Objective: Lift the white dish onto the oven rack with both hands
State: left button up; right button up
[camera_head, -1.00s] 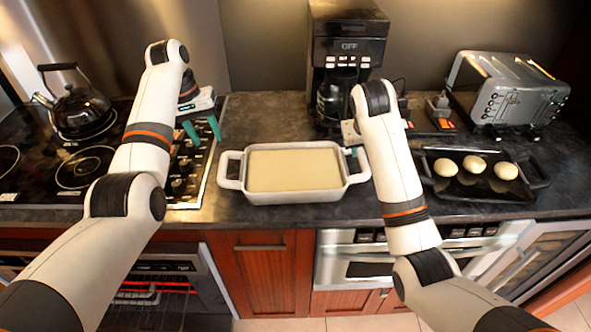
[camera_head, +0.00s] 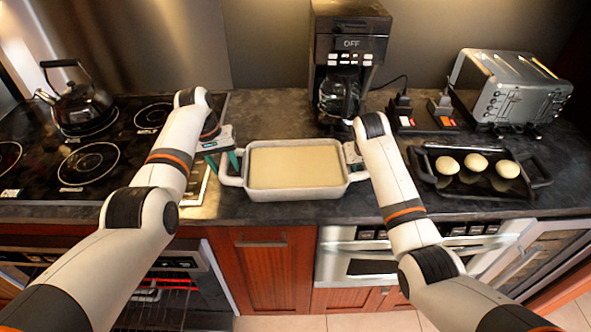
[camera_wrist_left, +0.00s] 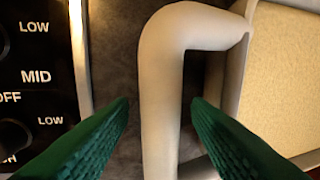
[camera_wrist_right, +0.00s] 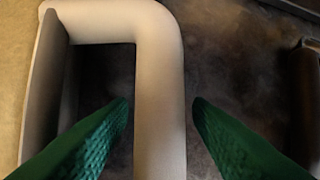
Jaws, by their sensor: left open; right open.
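The white dish (camera_head: 296,195), filled with something pale yellow, sits on the dark counter with a loop handle at each end. My left gripper (camera_head: 226,165) is open around its left handle; in the left wrist view the handle (camera_wrist_left: 162,100) lies between the green fingers, with gaps on both sides. My right gripper (camera_head: 353,158) is at the right handle, partly hidden by my arm; in the right wrist view the handle (camera_wrist_right: 160,95) lies between its open fingers. An oven rack (camera_head: 170,283) shows inside the oven at lower left, partly behind my left arm.
A stove (camera_head: 90,165) with a black kettle (camera_head: 82,105) is at left. A coffee maker (camera_head: 347,50) stands behind the dish. A toaster (camera_head: 508,88) and a black tray (camera_head: 440,187) with three pale buns are at right. The counter just behind the dish is clear.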

pick_arm(q)
jog(key=shift+f, duration=0.2)
pick_arm(e)
jog(key=shift+w+f, duration=0.1)
jog(key=shift+f, duration=0.15)
pick_arm(q)
grip_shut()
pick_arm(e)
grip_shut()
dwell(0.8)
pick_arm(q)
jog(key=shift+w+r, duration=0.2)
jog(key=shift+r, duration=0.05)
pick_arm(e)
jog(key=shift+w+r, duration=0.15)
jog(key=shift+r, duration=0.1)
